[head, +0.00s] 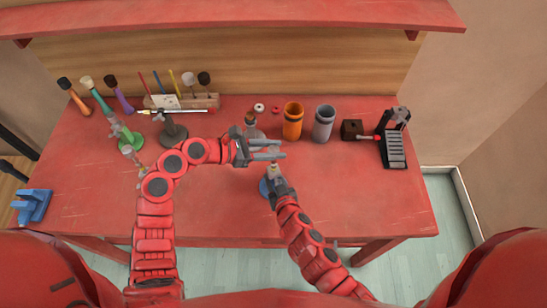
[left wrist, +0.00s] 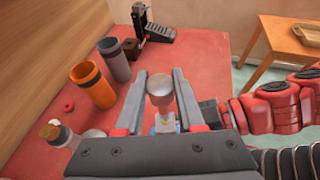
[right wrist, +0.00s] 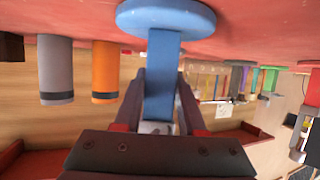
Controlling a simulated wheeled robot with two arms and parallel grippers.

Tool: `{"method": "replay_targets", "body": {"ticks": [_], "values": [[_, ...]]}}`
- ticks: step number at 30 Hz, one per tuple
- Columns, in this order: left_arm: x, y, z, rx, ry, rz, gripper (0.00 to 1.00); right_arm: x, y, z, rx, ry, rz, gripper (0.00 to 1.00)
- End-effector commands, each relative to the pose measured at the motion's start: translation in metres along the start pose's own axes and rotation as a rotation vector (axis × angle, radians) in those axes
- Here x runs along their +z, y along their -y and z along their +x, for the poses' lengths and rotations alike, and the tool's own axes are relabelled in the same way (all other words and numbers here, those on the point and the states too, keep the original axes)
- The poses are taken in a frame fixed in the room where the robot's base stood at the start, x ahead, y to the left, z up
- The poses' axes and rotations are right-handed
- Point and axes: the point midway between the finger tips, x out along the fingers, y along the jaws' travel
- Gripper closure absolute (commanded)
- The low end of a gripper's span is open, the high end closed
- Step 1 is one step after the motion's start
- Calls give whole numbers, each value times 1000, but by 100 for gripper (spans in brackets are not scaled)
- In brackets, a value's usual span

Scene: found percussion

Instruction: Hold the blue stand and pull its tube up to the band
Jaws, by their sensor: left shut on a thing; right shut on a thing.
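The blue stand has a round base (head: 263,188), standing on the red table. In the right wrist view the base (right wrist: 166,18) shows at the top, with a flat blue post (right wrist: 162,75). My right gripper (head: 275,185) is shut on this post from the near side. A silver tube (left wrist: 160,88) is at the stand's upper end. My left gripper (head: 276,150) is shut on the tube from the left, with one finger on each side. The tube's lower end is mostly hidden.
Behind are an orange cup (head: 292,122), a grey cup (head: 323,124) and a grey bottle-like piece (head: 251,125). A black pedal device (head: 394,140) stands at right. Green (head: 128,135) and dark (head: 173,130) stands are at left. The table's front right is clear.

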Motion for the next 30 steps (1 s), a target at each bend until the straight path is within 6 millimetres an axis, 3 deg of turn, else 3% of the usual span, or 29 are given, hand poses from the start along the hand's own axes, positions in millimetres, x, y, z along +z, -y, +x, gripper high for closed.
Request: {"method": "replay_targets", "body": {"ticks": [3, 12, 13, 18, 30], "values": [[14, 0, -6, 3, 4, 4, 100, 0, 0, 0, -1, 0, 0, 100], [14, 0, -6, 2, 0, 1, 100, 0, 0, 0, -1, 1, 0, 100], [14, 0, -6, 2, 0, 1, 59, 0, 0, 0, -1, 1, 0, 100], [14, 0, -6, 2, 0, 2, 32, 0, 0, 0, -1, 0, 0, 100], [14, -1, -14, 2, 0, 0, 32, 0, 0, 0, -1, 0, 0, 100]]}}
